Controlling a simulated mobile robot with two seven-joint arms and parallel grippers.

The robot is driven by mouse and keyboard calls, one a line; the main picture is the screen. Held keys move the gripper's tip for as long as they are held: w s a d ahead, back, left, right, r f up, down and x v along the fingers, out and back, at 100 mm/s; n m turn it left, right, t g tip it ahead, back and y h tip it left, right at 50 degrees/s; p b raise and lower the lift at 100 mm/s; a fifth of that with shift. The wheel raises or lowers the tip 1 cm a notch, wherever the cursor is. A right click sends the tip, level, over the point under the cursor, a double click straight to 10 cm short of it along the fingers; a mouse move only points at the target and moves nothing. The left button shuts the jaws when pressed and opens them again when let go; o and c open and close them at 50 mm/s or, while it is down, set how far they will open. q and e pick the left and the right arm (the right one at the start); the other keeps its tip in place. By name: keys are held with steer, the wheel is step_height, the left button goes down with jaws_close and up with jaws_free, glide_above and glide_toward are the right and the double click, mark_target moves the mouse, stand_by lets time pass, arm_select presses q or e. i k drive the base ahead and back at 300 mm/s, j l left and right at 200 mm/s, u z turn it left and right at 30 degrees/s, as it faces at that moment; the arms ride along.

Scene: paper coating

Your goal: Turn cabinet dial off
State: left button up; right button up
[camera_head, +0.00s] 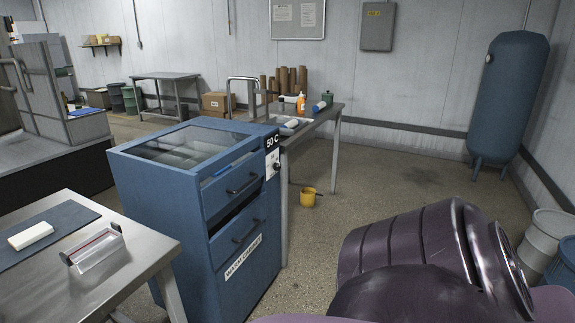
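The blue warm cabinet (160,213) stands at centre left, with a glass top and two drawers with dark handles. Its upper drawer (234,188) and lower drawer (240,238) face right; a dark gap shows between them. A white panel at its right front corner carries a "50 C" sign and a small dark dial (277,166). The dial's exact setting is too small to tell. A dark purple arm link of mine fills the lower right. Neither gripper is in view, and nothing touches the dial.
A metal table (125,268) at lower left holds a white block (31,235) and a clear tray (97,252). Behind the cabinet a workbench (318,124) holds bottles and rolls. A yellow pot (308,198) sits on the floor. Floor right of the cabinet is largely clear.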

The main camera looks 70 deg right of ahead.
mark_target(277, 167)
steer(key=z, duration=2.2)
steer(key=i+l+u, duration=0.45)
steer(key=i, duration=0.2)
steer(key=i+l+u, duration=0.5)
steer(key=l, duration=0.3)
steer(key=i+j, duration=0.05)
steer(key=i, duration=0.05)
